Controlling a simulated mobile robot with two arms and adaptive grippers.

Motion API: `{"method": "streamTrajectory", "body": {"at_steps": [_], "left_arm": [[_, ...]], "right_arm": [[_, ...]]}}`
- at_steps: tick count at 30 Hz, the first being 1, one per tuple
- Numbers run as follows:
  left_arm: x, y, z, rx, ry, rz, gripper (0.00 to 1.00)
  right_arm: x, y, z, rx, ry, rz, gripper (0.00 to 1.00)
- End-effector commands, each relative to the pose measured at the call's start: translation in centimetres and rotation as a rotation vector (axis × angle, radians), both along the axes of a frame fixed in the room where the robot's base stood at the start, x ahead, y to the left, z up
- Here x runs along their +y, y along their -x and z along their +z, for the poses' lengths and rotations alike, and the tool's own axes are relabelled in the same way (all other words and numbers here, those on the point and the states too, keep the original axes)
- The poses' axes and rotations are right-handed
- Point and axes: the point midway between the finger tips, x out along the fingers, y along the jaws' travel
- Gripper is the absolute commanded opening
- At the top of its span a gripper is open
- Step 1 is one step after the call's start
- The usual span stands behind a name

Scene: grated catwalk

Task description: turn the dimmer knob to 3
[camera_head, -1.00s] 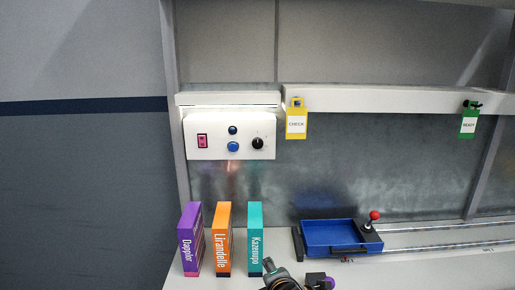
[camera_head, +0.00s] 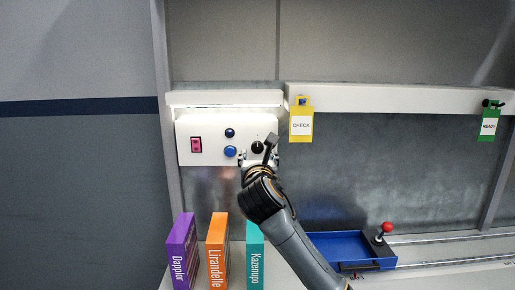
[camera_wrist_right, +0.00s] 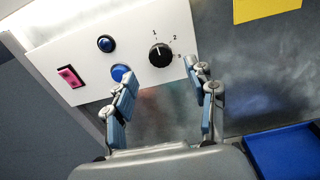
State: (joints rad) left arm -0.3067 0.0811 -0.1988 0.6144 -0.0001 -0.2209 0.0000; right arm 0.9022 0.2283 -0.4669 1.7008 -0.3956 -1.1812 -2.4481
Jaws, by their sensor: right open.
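The dimmer knob (camera_head: 257,147) is a round black knob on the white panel (camera_head: 187,150), beside a blue button. In the right wrist view the knob (camera_wrist_right: 160,56) has the marks 1, 2 and 3 around its upper and right side. Its white pointer line appears to point up, near the 1. My right gripper (camera_head: 259,157) is in front of the panel's lower right part and overlaps it beside the knob. In the right wrist view this gripper (camera_wrist_right: 165,80) is open and empty, with the knob just beyond and between its fingertips. My left gripper is not in view.
The panel also carries a red switch (camera_head: 196,145), a small dark blue button (camera_head: 229,133) and a larger blue button (camera_head: 230,151). A yellow CHECK tag (camera_head: 301,124) hangs to the right. Boxes (camera_head: 217,255) and a blue tray (camera_head: 338,244) stand below.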

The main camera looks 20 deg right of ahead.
Motion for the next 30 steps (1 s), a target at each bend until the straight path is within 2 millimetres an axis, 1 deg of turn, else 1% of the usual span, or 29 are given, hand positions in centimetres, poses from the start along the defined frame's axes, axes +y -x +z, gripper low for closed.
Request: {"method": "streamTrajectory", "body": {"at_steps": [1,3,6,9,15,23,24,25,27,29,30], "left_arm": [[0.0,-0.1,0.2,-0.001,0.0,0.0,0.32],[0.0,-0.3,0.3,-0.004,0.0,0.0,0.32],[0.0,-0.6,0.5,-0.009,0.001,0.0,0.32],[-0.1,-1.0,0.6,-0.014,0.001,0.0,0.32],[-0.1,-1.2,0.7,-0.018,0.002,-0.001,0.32],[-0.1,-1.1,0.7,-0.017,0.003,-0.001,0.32],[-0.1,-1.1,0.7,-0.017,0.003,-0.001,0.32],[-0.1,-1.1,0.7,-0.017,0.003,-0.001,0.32],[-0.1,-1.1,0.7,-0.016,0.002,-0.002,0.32],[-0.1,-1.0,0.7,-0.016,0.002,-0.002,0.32],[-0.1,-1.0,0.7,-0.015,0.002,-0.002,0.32]], "right_arm": [[-0.3,-1.1,0.1,0.003,-0.001,-0.002,0.56],[-0.7,-2.4,0.1,0.002,-0.002,-0.001,0.56],[-1.1,-4.0,0.1,0.002,-0.002,0.0,0.56],[-1.5,-5.2,0.0,0.001,-0.001,-0.001,0.56],[-1.8,-6.3,0.0,0.0,-0.001,0.0,0.56],[-1.8,-6.4,0.0,0.0,-0.001,0.001,0.56],[-1.8,-6.4,0.0,0.0,-0.001,0.001,0.54],[-1.8,-6.4,0.0,0.0,-0.001,0.001,0.48],[-1.8,-6.4,0.0,0.0,-0.001,0.001,0.34],[-1.8,-6.4,0.0,0.0,-0.001,0.001,0.22],[-1.8,-6.4,0.0,0.0,-0.001,0.001,0.14]]}}
